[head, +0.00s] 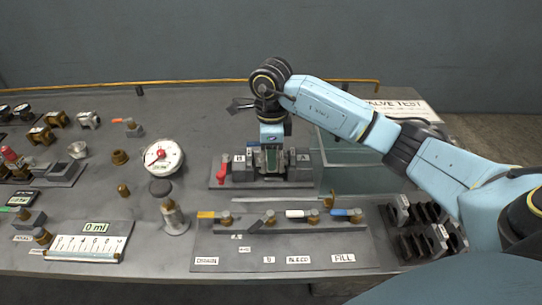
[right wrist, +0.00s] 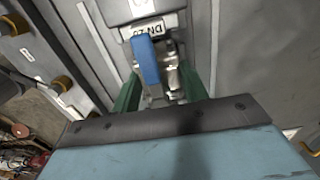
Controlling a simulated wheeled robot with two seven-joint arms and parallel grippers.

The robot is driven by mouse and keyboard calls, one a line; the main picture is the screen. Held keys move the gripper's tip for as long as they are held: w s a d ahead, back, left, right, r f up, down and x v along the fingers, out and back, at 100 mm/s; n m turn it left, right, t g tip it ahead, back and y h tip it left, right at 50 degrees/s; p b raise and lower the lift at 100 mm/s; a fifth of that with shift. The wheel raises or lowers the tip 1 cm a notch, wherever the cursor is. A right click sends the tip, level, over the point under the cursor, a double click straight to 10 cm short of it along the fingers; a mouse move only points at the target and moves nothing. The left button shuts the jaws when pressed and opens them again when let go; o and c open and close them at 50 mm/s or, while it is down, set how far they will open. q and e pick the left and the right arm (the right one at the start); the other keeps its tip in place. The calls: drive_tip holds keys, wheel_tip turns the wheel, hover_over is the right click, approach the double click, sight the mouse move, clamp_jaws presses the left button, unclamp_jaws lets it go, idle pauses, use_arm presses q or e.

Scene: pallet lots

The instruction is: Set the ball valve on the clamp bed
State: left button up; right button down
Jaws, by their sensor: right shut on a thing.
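My right gripper (head: 271,160) points down over the middle of the clamp bed (head: 240,178), between the blocks marked B and A. In the right wrist view its green fingers (right wrist: 160,92) are shut on the ball valve, which has a blue lever (right wrist: 149,62) and a metal body (right wrist: 173,72). The valve is hidden by the gripper in the head view. A DN label is on the grey block beside the lever. Whether the valve touches the bed cannot be told. The clamp bed has a red handle (head: 222,171) at its left. My left gripper is not in view.
A panel with several coloured levers (head: 300,214) lies in front of the clamp bed. A dial gauge (head: 163,155) and a metal cylinder (head: 174,217) stand to the left. A dark slotted rack (head: 427,228) is at right, and a clear-walled box (head: 350,178) is beside the bed.

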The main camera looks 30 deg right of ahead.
drive_tip(key=shift+w+f, duration=0.1)
drive_tip(key=shift+f, duration=0.5)
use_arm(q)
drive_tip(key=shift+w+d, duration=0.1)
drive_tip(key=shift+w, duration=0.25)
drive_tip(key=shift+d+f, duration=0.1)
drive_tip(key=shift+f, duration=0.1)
use_arm(e)
drive_tip(key=shift+f, duration=0.1)
drive_tip(key=c, duration=1.1)
unclamp_jaws()
drive_tip(key=shift+f, duration=0.1)
drive_tip(key=o, duration=0.3)
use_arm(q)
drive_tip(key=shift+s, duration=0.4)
use_arm(e)
drive_tip(key=shift+o, duration=0.2)
